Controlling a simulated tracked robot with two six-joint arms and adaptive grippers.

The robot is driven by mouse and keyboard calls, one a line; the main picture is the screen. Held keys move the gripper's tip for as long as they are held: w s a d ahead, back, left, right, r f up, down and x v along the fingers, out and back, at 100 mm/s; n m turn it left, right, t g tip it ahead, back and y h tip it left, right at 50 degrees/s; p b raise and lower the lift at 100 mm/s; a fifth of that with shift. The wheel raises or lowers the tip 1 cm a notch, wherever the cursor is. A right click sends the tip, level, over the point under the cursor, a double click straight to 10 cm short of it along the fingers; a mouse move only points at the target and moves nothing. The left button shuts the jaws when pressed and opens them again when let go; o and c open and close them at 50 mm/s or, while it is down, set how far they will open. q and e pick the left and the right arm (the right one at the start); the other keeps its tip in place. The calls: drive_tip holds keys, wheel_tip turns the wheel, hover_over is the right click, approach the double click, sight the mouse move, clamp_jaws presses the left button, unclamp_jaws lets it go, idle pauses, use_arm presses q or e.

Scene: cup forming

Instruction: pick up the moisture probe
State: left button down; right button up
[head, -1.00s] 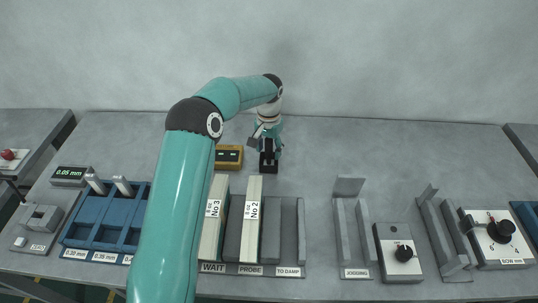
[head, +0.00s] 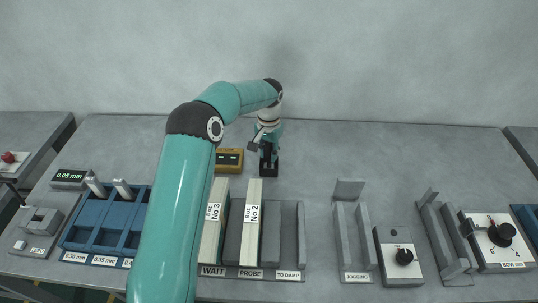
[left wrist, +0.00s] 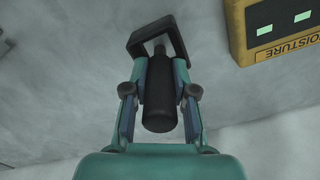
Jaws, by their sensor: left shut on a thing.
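The moisture probe is a black cylinder in the left wrist view (left wrist: 159,98), between the two fingers of my left gripper (left wrist: 160,105). The gripper is shut on it. A dark squared bracket (left wrist: 133,46) stands around the probe's far end; I cannot tell whether the two touch. In the head view my left gripper (head: 268,150) is behind the racks, over a small black stand (head: 269,170), and mostly hides the probe. My right gripper is not in view.
The yellow moisture meter (head: 229,160) stands just left of the gripper, close by; it also shows in the left wrist view (left wrist: 280,25). The table to the right of the gripper is clear.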

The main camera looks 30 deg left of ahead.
use_arm(q)
wheel_tip(320, 180, up, 9)
drive_tip(key=shift+w+r+b, duration=0.1)
drive_tip(key=shift+r+b, duration=0.1)
drive_tip(key=shift+b, duration=0.15)
wheel_tip(320, 180, up, 10)
drive_tip(key=p, duration=0.2)
drive_tip(key=shift+r, duration=0.25)
